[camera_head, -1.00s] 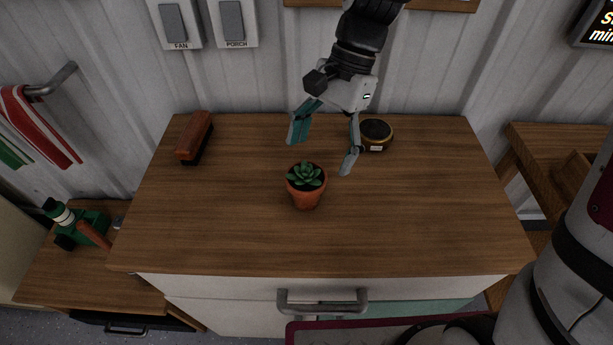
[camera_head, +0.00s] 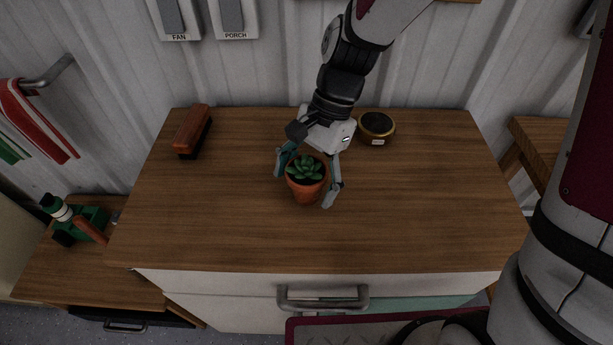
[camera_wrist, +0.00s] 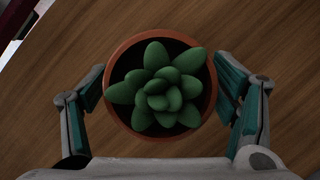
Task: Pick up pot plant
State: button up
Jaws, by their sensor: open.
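The pot plant (camera_head: 306,185) is a green succulent in a small terracotta pot, upright on the wooden cabinet top. My gripper (camera_head: 306,185) is open, with one finger on each side of the pot. In the wrist view the plant (camera_wrist: 158,90) is seen from above, between the two fingers of my gripper (camera_wrist: 160,92). The right finger is very near the pot rim or touching it; I cannot tell which. A small gap shows at the left finger.
The wooden cabinet top (camera_head: 420,215) is clear in front and at the sides. A brown brush (camera_head: 192,131) lies at the back left. A corrugated wall (camera_head: 270,70) rises behind.

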jog(key=c, duration=1.5)
jog(key=shift+o, duration=0.2)
jog(key=shift+r, duration=0.1)
